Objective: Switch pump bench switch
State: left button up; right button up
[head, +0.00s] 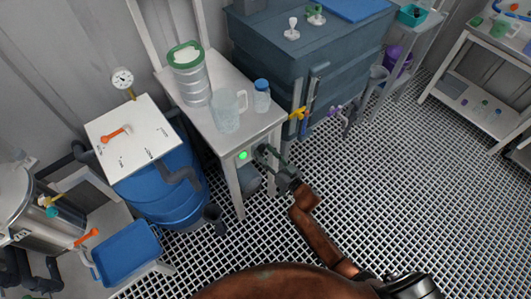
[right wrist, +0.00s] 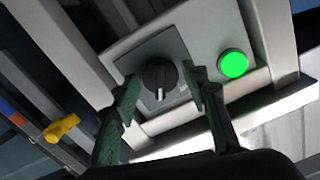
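The pump bench switch (right wrist: 159,77) is a black rotary knob on a grey square plate, on the bench's front apron. A lit green lamp (right wrist: 233,64) sits beside it; the lamp also shows in the head view (head: 243,155). My right gripper (right wrist: 160,92) has its two green fingers apart, one on each side of the knob, with visible gaps. In the head view the right gripper (head: 266,153) is at the bench front and hides most of the switch. My left gripper is not in view.
The bench top (head: 203,121) carries a clear jug (head: 227,110), a blue-capped bottle (head: 262,96) and a green-rimmed cylinder (head: 190,75). A blue drum (head: 167,190) stands left of the bench. A yellow valve handle (right wrist: 62,128) is near the right gripper. The grated floor (head: 400,180) at right is clear.

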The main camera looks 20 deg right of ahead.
jog(key=c, duration=0.9)
jog(key=shift+o, duration=0.2)
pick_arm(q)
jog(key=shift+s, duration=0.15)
pick_arm(e)
jog(key=shift+n, duration=0.4)
jog(key=shift+n+p, duration=0.4)
jog(key=shift+n, duration=0.2)
jog(key=n, duration=0.2)
jog(key=shift+n+p, duration=0.3)
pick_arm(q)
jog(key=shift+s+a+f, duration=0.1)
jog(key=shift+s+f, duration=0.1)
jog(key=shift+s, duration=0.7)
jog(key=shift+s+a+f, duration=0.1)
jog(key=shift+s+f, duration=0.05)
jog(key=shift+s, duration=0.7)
pick_arm(e)
jog(key=shift+n, duration=3.6)
